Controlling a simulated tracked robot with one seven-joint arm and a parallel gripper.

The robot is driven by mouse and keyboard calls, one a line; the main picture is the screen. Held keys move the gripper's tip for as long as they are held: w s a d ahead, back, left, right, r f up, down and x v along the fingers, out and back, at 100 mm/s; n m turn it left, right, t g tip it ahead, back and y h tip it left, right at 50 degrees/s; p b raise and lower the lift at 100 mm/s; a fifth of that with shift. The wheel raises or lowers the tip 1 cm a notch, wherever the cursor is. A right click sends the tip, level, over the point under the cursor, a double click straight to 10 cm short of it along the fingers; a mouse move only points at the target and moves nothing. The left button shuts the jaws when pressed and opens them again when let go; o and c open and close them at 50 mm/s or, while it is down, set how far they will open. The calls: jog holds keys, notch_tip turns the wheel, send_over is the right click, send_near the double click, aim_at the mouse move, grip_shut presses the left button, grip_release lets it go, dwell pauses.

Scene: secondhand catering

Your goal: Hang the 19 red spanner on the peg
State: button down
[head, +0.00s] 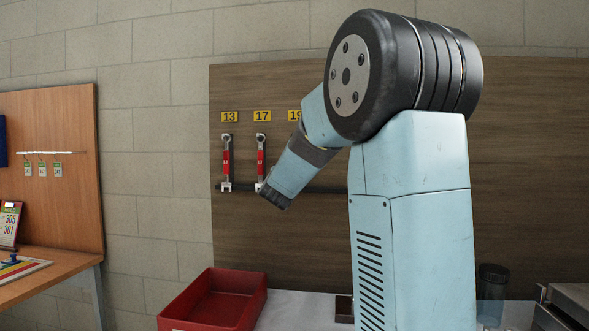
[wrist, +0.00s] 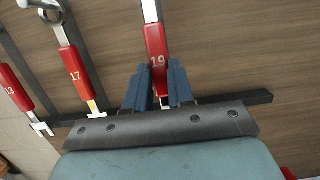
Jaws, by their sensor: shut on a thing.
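The red spanner marked 19 (wrist: 157,48) is between the two blue fingers of my gripper (wrist: 158,90) in the wrist view. My gripper is shut on the lower part of its red handle. Its steel shaft runs out of the top of the picture, so its upper end and the peg are out of sight. In the head view my arm hides this spanner, and it partly covers the yellow 19 label (head: 294,115) on the wooden board (head: 520,130).
Spanner 17 (head: 261,160) and spanner 13 (head: 227,160) hang upright to the left on the board, below their labels. A dark rail (wrist: 255,97) crosses the board. A red bin (head: 215,300) and a dark cup (head: 493,282) stand below.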

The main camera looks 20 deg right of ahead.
dwell(0.4)
jog(key=c, duration=0.9)
grip_release()
jog(key=s+a+f+n+g+y, duration=0.2)
jog(key=s+a+f+n+y, duration=0.35)
jog(key=s+a+n, duration=0.6)
jog(key=s+a+f+n+g+y, duration=0.1)
jog(key=s+a+f+n+y, duration=0.3)
jog(key=s+a+n+y, duration=0.75)
jog(key=s+d+f+n+g+h, duration=0.2)
jog(key=s+f+n, duration=0.1)
jog(key=s+n, duration=0.2)
jog(key=s+d+f+n+g+h, duration=0.2)
jog(key=s+f+n+g, duration=0.1)
jog(key=s+n, duration=0.3)
jog(key=s+d+f+n+g+h, duration=0.1)
jog(key=s+d+f+n+g, duration=0.2)
jog(key=s+n, duration=0.3)
jog(key=shift+f+n+h, duration=0.15)
jog(key=shift+n+h, duration=0.25)
jog(key=shift+n, duration=1)
